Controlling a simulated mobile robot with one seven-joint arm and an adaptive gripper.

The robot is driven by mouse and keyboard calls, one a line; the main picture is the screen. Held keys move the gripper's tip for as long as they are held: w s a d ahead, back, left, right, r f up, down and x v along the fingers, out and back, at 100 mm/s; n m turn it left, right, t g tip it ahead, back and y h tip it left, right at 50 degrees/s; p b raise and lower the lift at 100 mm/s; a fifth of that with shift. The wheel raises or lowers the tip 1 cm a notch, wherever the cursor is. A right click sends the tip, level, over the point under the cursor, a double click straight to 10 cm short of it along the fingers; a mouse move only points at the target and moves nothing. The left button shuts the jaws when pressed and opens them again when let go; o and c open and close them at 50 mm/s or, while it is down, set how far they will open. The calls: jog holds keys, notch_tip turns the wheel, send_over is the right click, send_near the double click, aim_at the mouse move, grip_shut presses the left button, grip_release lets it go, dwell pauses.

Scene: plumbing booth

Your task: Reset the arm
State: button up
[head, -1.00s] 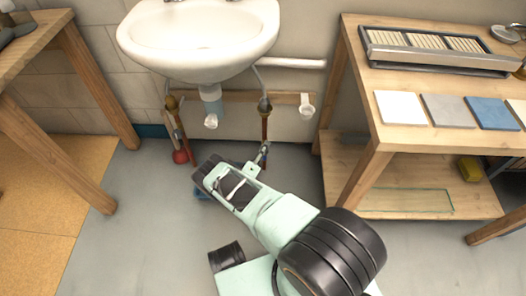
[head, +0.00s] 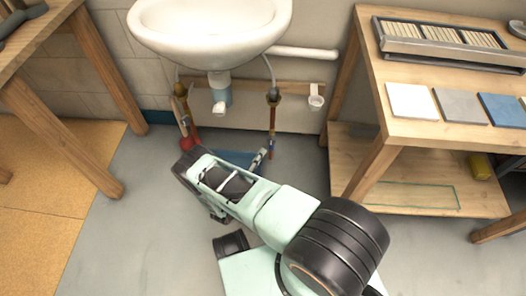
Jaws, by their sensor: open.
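My arm reaches from the lower right toward the floor under the sink (head: 210,28), its pale green links bent to the upper left. The slim grey and pale end piece that looks like part of my gripper (head: 259,160) shows just beyond the arm, close to the foot of the right copper pipe (head: 272,128). The rest of my gripper is hidden behind the arm. I see nothing held in it. I cannot tell whether it touches the pipe.
A blue tray-like thing (head: 238,157) lies on the floor behind my arm. A red object (head: 190,141) stands below the left pipe. A wooden workbench (head: 400,150) with tiles is at right, another wooden table (head: 98,85) at left. Grey floor (head: 130,235) is clear at lower left.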

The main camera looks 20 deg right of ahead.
jog(key=shift+s+a, duration=0.25)
jog(key=shift+s, duration=0.05)
jog(key=shift+w+r, duration=0.1)
